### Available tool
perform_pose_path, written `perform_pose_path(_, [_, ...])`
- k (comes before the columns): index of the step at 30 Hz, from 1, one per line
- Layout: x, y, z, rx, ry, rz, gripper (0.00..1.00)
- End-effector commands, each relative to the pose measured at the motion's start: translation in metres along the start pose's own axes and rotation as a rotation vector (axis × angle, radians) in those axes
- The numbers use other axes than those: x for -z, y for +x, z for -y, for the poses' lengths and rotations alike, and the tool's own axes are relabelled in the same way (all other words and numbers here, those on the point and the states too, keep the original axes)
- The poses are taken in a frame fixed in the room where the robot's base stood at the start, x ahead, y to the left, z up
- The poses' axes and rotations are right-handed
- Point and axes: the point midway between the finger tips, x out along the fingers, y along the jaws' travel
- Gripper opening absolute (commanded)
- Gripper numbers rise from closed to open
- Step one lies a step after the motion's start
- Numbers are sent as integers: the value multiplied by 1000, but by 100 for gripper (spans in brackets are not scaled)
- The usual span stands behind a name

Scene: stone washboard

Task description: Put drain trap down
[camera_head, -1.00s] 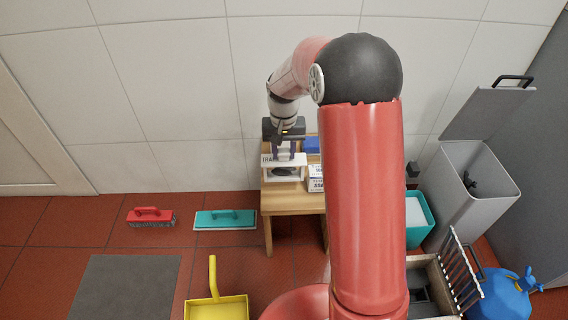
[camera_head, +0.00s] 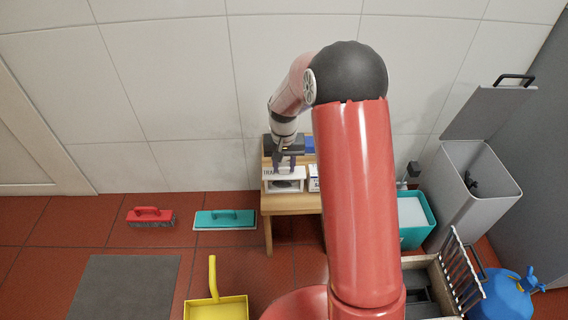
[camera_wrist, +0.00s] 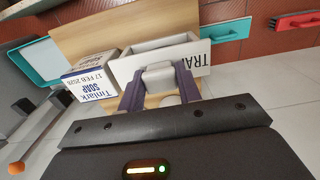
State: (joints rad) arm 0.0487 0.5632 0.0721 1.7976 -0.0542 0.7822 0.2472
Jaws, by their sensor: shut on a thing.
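My gripper (camera_wrist: 160,88) is shut on a small pale grey piece, which I take to be the drain trap (camera_wrist: 158,76). Its lower part is hidden from the wrist camera. In the wrist view it overlaps a white open box (camera_wrist: 190,60) with a label reading "TRA", on a wooden stand. I cannot tell whether the trap touches the box. In the head view my gripper (camera_head: 285,164) is low over the same white box (camera_head: 270,186), and the trap is hard to make out there.
Soap boxes (camera_wrist: 92,82) stand close beside the white box on the wooden stand (camera_head: 290,206). A teal bin (camera_head: 412,238) and a grey bin (camera_head: 470,215) are to the right. A red brush (camera_head: 150,216) and a teal scrubber (camera_head: 225,218) lie on the floor left.

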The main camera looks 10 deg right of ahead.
Motion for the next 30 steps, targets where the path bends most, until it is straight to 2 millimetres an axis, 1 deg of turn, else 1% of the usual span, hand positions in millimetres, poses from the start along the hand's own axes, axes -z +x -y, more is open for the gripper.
perform_pose_path(1, [0,3,0,0,0,0,2])
perform_pose_path(2, [0,1,0,0,0,0,38])
perform_pose_path(6, [0,1,0,0,0,0,56])
perform_pose_path(14, [0,0,0,0,0,0,56])
perform_pose_path(19, [0,-14,0,0,0,-2,56])
perform_pose_path(23, [1,-38,0,1,0,-5,56])
perform_pose_path(30, [1,-91,0,0,0,-5,56])
